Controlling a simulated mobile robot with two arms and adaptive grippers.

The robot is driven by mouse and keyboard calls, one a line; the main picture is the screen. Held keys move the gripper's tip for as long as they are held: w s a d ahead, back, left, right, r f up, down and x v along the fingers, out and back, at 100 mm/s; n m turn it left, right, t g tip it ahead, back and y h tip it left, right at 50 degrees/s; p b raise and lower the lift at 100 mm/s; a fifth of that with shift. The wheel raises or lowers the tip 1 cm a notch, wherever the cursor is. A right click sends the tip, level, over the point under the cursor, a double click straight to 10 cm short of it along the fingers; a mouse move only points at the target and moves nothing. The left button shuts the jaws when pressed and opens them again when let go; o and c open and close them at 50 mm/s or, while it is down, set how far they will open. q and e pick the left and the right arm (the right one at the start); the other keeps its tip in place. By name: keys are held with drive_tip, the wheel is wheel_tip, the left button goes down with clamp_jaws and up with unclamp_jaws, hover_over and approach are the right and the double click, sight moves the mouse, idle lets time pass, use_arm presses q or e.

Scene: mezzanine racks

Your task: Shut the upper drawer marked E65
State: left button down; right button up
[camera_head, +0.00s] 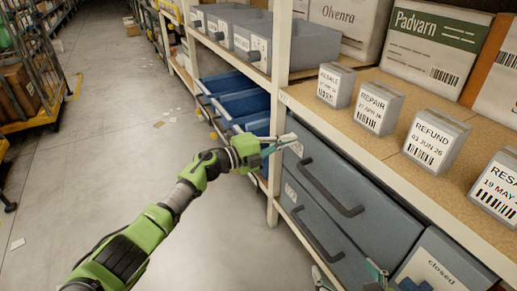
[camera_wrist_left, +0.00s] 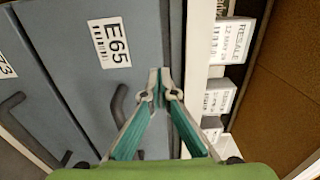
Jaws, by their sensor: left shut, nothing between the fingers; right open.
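The upper drawer (camera_head: 375,202) is a grey-blue front with a dark bar handle, under the shelf board. Its E65 label (camera_wrist_left: 110,42) reads clearly in the left wrist view; the drawer front (camera_wrist_left: 70,25) fills the left side there. My left gripper (camera_head: 292,138) is shut and empty, its tips at the drawer's left end, close to the label. In the wrist view the tips (camera_wrist_left: 165,72) lie beside the label, near the drawer edge; contact cannot be told. The front looks nearly flush; any small gap is unclear. My right gripper (camera_head: 347,274) is open, low and partly cut off.
A lower drawer (camera_head: 318,230) with its own handle sits beneath. A cream rack post (camera_head: 279,75) stands left of the drawers. Blue bins (camera_head: 238,104) are beyond it. Small labelled boxes (camera_head: 378,108) stand on the shelf. The aisle floor (camera_head: 110,130) at left is mostly clear.

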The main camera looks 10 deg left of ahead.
use_arm(q)
drive_tip(key=p+v, duration=0.2)
drive_tip(key=v, duration=0.8)
use_arm(e)
drive_tip(key=s+d+f+g, duration=0.2)
drive_tip(key=s+f+g, duration=0.1)
drive_tip(key=s, duration=0.3)
drive_tip(key=s+d+f+g+h, duration=0.1)
drive_tip(key=s+d+f+g, duration=0.1)
drive_tip(key=s, duration=0.4)
wheel_tip(320, 180, down, 3)
drive_tip(key=shift+r+g+h, duration=0.1)
drive_tip(key=shift+g+h, duration=0.2)
drive_tip(key=shift+g, duration=0.6)
